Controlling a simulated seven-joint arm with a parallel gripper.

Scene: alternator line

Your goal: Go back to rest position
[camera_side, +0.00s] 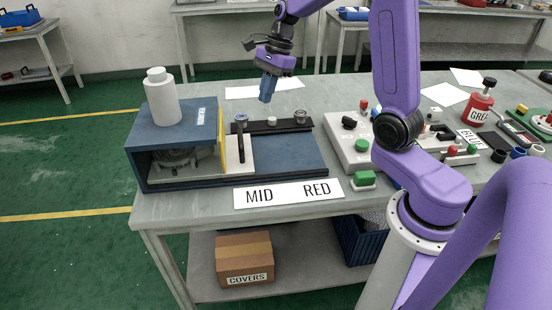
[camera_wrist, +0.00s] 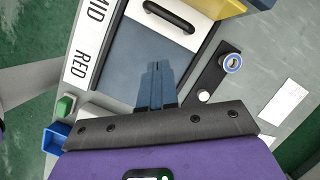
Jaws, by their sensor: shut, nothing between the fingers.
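My gripper (camera_side: 267,88) hangs above the back of the workbench (camera_side: 345,95), pointing down, clear of everything below it. Its blue fingers are closed together with nothing between them. In the wrist view the shut fingers (camera_wrist: 156,72) show over the dark blue base plate of the fixture. The blue fixture box (camera_side: 140,125) stands at the bench's left, with a round metal part (camera_side: 185,160) inside and a white cylinder (camera_side: 161,95) on top.
A white sign reading MID and RED (camera_side: 287,193) lies at the front edge. A black bar (camera_side: 272,127) with small knobs lies behind the base plate. A white button panel (camera_side: 348,140) stands to the right. Papers (camera_side: 445,94) lie on the bench. A COVERS box (camera_side: 245,258) sits below.

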